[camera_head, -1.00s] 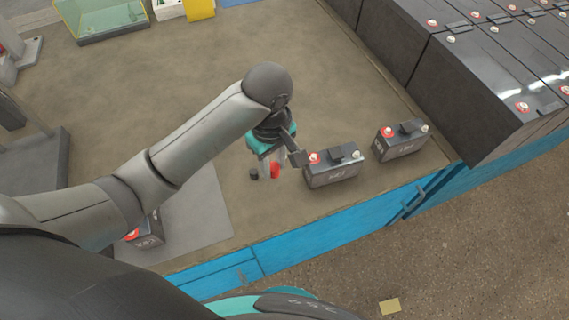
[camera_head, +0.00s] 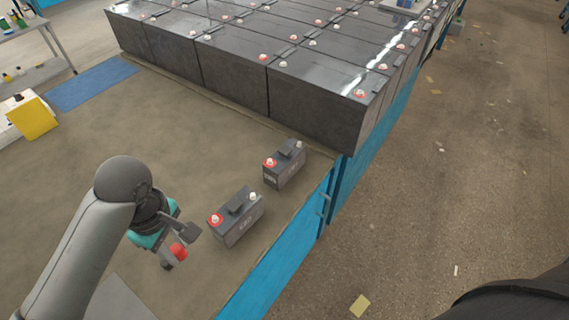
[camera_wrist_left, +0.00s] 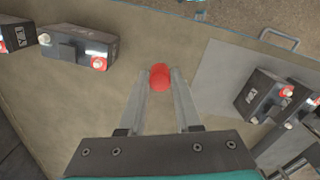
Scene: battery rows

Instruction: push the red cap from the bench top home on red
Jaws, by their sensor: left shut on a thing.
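My left gripper (camera_head: 176,249) is shut on the red cap (camera_head: 179,252) and holds it left of the nearer battery. In the left wrist view the red cap (camera_wrist_left: 160,76) sits between the two fingertips. The nearer dark battery (camera_head: 238,218) stands upright on the bench top (camera_head: 150,150); its red terminal (camera_head: 216,219) faces the gripper and its white terminal (camera_head: 253,196) is on the far side. The cap is apart from this red terminal. A second battery (camera_head: 284,168) stands behind, with a red terminal (camera_head: 270,162). My right gripper is out of view.
Rows of large dark batteries (camera_head: 310,100) stand along the back. The bench's blue front edge (camera_head: 275,270) runs below the two small batteries. A grey mat (camera_wrist_left: 220,75) bears another battery (camera_wrist_left: 257,98) at the right of the wrist view. A yellow object (camera_head: 33,118) is at far left.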

